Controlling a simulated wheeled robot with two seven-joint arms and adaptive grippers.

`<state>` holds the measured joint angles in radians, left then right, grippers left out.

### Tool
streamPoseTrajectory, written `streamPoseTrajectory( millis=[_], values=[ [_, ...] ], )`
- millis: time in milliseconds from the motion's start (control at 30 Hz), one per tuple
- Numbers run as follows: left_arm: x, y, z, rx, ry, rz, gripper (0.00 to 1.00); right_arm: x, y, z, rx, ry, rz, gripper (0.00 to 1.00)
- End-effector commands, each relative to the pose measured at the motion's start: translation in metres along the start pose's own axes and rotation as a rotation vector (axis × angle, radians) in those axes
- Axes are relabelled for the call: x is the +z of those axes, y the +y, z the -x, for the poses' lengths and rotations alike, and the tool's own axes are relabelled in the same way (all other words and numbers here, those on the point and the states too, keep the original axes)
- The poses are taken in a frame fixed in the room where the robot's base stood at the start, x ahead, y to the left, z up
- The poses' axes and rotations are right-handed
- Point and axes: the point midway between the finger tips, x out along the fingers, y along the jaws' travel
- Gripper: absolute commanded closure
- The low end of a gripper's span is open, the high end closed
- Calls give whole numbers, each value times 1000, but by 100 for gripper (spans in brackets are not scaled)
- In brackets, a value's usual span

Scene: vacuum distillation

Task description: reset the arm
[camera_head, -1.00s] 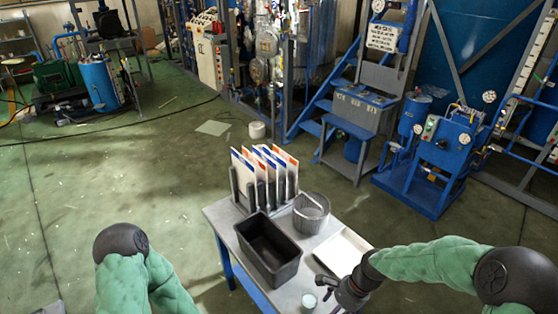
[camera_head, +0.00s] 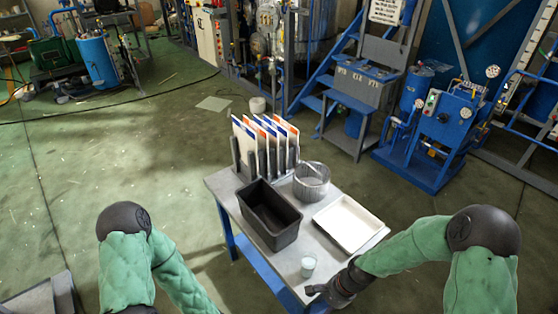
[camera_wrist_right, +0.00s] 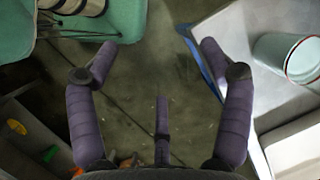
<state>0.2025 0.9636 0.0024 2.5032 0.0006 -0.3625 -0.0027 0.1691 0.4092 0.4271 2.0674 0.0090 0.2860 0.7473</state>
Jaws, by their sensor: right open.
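My right gripper (camera_head: 316,291) is at the front right edge of the grey table (camera_head: 285,270), just in front of a small pale cup (camera_head: 308,264). In the right wrist view the gripper (camera_wrist_right: 157,60) has its purple-grey fingers spread wide with nothing between them. The floor and the table's edge show beneath them. My left arm (camera_head: 135,260) is bent at the lower left of the head view. Its gripper is out of the picture.
The table bears a black bin (camera_head: 269,214), a white tray (camera_head: 347,222), a grey round basket (camera_head: 311,181) and a rack of upright plates (camera_head: 263,150). A grey surface (camera_head: 40,299) lies at the lower left. Open floor lies left of the table.

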Motion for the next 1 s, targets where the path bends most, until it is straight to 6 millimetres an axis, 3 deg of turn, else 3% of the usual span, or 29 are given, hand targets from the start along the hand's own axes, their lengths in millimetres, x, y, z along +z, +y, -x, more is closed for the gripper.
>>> streamPoseTrajectory(
  millis=[33, 200, 433, 600, 1000],
  values=[
    [0, -3, -9, 0, 0, 0, 60, 2, 8, -22, 4, -4, 54, 20],
    [-1, -10, -27, 0, 0, 0, 60, 10, 30, -79, -10, 17, 286, 20],
    [-2, -17, -47, 0, 0, 0, 60, 25, 59, -137, -23, 52, 574, 20],
    [-2, -19, -53, 0, 0, 0, 60, 32, 70, -155, -27, 72, 693, 20],
    [-2, -19, -53, 0, 0, 0, 60, 32, 70, -155, -27, 72, 693, 20]
  ],
)
